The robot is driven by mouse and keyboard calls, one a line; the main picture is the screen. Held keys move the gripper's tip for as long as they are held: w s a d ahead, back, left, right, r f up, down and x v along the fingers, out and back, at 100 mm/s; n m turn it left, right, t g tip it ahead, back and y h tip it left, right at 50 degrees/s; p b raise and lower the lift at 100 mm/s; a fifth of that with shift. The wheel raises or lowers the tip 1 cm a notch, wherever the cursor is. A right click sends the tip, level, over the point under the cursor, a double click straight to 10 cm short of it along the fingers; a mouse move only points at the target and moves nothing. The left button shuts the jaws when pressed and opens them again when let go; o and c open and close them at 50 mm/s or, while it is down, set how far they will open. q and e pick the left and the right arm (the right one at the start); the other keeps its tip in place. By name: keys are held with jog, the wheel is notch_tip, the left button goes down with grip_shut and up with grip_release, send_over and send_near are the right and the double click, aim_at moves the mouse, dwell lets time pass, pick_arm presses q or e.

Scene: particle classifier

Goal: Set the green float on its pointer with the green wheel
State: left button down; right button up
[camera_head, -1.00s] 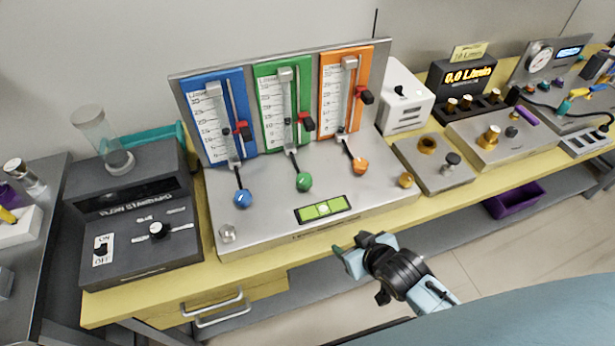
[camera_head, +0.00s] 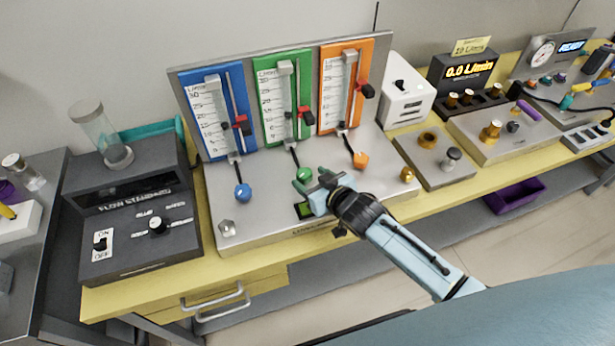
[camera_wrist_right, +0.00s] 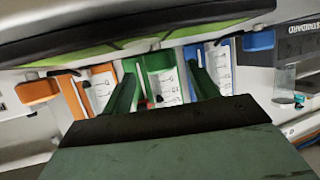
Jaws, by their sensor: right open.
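The green wheel (camera_head: 304,173) is a small round knob on the sloped metal front below the green scale panel (camera_head: 268,105). A red and black pointer (camera_head: 307,118) sits on the right side of that panel, low on its rod. Contact cannot be told. My left gripper is out of view.
The blue wheel (camera_head: 243,192) is left of my gripper and the orange wheel (camera_head: 361,160) right of it. A dark box with a switch (camera_head: 140,235) stands left; metal blocks with brass knobs (camera_head: 430,165) stand right.

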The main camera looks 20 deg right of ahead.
aim_at(304, 176)
jog(key=shift+x, duration=1.25)
jog(key=shift+c, duration=0.3)
jog(key=c, duration=0.9)
jog(key=shift+a, duration=0.15)
jog(key=shift+c, duration=0.2)
jog(key=shift+m+h, duration=0.4)
jog(key=shift+h, duration=0.1)
jog(key=o, duration=1)
